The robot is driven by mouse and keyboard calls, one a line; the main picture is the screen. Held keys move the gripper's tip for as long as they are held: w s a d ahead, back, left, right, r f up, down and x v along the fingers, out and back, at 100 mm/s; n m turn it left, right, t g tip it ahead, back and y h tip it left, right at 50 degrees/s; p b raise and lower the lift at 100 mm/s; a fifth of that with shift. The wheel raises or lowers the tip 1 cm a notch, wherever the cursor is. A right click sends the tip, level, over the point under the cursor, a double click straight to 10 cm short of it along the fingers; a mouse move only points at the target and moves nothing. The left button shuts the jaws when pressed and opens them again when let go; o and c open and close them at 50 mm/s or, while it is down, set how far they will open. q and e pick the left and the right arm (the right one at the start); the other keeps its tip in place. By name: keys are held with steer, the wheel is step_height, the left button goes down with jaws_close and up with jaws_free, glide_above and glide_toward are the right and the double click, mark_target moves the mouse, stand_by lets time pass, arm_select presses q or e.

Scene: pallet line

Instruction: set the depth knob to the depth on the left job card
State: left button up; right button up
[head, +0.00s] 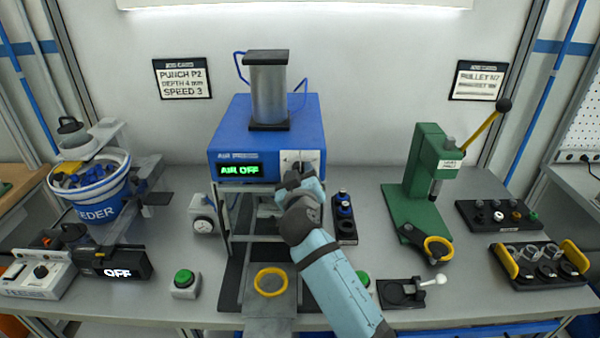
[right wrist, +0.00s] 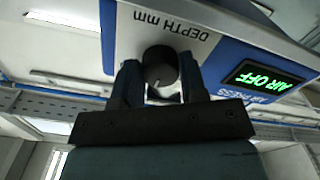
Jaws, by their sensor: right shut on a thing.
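The left job card (head: 182,78) hangs on the back wall and reads PUNCH P2, DEPTH 4 mm, SPEED 3. The blue air press (head: 228,135) stands below and to its right. The press's dark round depth knob (right wrist: 160,66) sits on a white plate marked DEPTH mm (right wrist: 178,30). My right gripper (head: 299,178) is at the front of the press. In the right wrist view its fingers (right wrist: 160,80) are shut on the knob, one on each side. A pale mark shows on the knob; the scale values are not readable. My left gripper is not in view.
The press display (head: 246,170) reads AIR OFF. A green lever press (head: 428,165) stands to the right, a feeder bowl (head: 98,200) to the left. A green button (head: 185,280) and a yellow ring (head: 270,282) are in front. The second card (head: 478,80) hangs at right.

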steer(key=n, duration=0.1)
steer(key=n+p, duration=0.1)
steer(key=n, duration=0.1)
steer(key=shift+r, duration=0.25)
steer(key=n+p, duration=0.1)
steer(key=n, duration=0.2)
steer(key=shift+d+n+p, duration=0.1)
steer(key=shift+n+p, duration=0.2)
steer(key=shift+p, duration=0.1)
steer(key=n+p, duration=0.1)
steer(key=n, duration=0.2)
steer(key=shift+r+p, duration=0.1)
steer(key=shift+p, duration=0.3)
steer(key=shift+n+p, duration=0.6)
steer(key=shift+n, duration=0.7)
steer(key=o, duration=0.8)
steer(key=shift+c, duration=0.2)
steer(key=shift+o, duration=0.9)
steer(key=shift+w, duration=0.1)
steer(key=shift+f, duration=0.25)
